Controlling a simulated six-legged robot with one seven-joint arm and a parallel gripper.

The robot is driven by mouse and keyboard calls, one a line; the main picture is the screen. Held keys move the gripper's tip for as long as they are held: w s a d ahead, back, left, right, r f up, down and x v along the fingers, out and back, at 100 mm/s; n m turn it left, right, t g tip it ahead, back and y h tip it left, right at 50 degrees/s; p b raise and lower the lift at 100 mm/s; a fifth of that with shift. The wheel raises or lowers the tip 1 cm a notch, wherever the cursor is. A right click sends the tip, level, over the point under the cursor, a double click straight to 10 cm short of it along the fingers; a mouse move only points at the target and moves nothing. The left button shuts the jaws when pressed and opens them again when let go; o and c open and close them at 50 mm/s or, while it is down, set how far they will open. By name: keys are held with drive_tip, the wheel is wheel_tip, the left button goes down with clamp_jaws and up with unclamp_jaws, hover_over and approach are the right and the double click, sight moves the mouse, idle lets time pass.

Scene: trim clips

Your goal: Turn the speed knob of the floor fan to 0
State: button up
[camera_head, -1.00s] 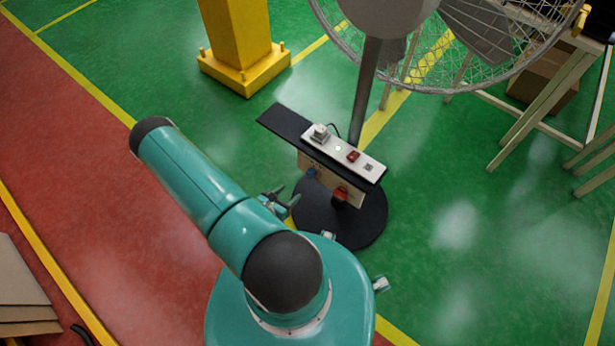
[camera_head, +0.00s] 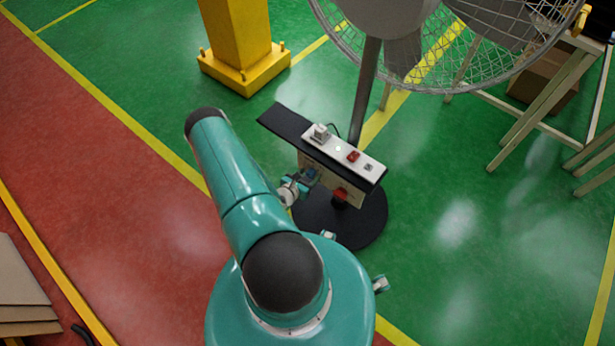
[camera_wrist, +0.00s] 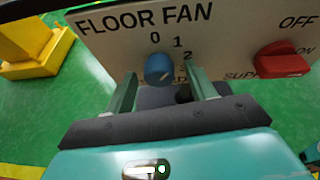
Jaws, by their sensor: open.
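The floor fan's front panel (camera_wrist: 110,45) fills the upper part of the wrist view, lettered "FLOOR FAN". The blue speed knob (camera_wrist: 158,67) sits below the marks 0, 1 and 2. A pale pointer line on it slants to the lower right, roughly on the side of the 2. My gripper (camera_wrist: 160,80) is open, one finger on each side of the knob's lower part, with gaps visible. In the head view my gripper (camera_head: 298,188) is close in front of the panel, near the blue knob (camera_head: 311,174).
A red switch (camera_wrist: 282,62) marked OFF and ON is right of the knob. The panel hangs under a black shelf (camera_head: 282,120) with a white control strip (camera_head: 338,148). A yellow pillar (camera_head: 238,45) is at upper left.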

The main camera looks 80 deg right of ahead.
drive_tip(key=shift+c, duration=0.3)
drive_tip(key=c, duration=0.9)
drive_tip(key=shift+w, duration=0.1)
drive_tip(key=n+g, duration=0.1)
drive_tip(key=n, duration=0.1)
drive_tip(key=shift+w+n+g+y, duration=0.15)
drive_tip(key=shift+n+g+y, duration=0.15)
drive_tip(key=shift+g+y, duration=0.1)
drive_tip(key=n+g, duration=0.2)
drive_tip(key=shift+n+y, duration=0.3)
drive_tip(key=o, duration=1)
drive_tip(key=shift+c, duration=0.2)
